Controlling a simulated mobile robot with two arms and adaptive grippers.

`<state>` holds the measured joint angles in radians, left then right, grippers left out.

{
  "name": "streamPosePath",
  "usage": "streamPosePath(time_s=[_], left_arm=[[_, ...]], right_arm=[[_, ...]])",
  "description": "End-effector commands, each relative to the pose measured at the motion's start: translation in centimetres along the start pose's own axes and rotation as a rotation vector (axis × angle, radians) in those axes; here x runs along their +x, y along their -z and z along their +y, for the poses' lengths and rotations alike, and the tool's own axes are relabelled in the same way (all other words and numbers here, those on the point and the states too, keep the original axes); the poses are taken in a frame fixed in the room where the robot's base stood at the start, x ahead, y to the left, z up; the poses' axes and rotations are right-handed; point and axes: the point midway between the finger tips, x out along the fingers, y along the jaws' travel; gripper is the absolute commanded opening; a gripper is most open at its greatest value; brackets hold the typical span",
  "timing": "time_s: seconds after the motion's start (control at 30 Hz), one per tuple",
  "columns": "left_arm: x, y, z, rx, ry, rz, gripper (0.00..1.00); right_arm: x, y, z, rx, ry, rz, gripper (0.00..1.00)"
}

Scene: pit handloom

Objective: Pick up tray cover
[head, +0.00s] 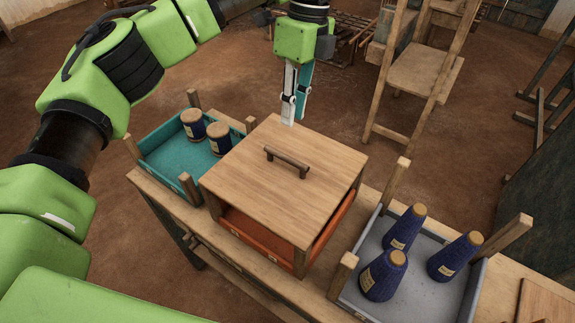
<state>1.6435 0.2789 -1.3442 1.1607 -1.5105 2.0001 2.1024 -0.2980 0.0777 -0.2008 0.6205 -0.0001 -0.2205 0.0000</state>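The tray cover (262,190) is a flat square of pale wood with a dark bar handle (287,161) across its middle. It rests on corner posts over an orange tray (262,237) on the bench; the tray's inside is mostly hidden beneath it. My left gripper (295,108) points down at the cover's far edge, beyond the handle and apart from it. Its fingers appear close together with nothing seen between them; the viewing angle hides how far apart they are. My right gripper is not in view.
A teal tray (160,166) with two blue cones (219,139) stands left of the cover. A grey tray (425,296) with three blue cones (405,228) stands right. Upright corner posts rise from both. A wooden chair (420,73) stands behind on the brown floor.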

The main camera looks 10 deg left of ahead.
Motion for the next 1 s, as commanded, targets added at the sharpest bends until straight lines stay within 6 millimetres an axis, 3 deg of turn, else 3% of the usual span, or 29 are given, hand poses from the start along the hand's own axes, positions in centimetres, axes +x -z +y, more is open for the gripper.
streamPosePath(time_s=[0.3, 0.53, 0.73, 1.0], left_arm=[[5.9, 0.1, 0.1, 0.003, -0.003, 0.006, 0.18], [7.7, 0.0, 0.1, 0.003, -0.002, 0.007, 0.18], [10.3, -0.3, 0.2, 0.004, -0.006, 0.009, 0.18], [12.7, -0.2, 0.0, 0.005, 0.001, 0.008, 0.18]], right_arm=[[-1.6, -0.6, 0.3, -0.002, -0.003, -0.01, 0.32], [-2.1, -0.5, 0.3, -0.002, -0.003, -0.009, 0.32], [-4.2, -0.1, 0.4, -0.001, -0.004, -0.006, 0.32], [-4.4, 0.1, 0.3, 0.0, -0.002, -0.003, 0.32]])
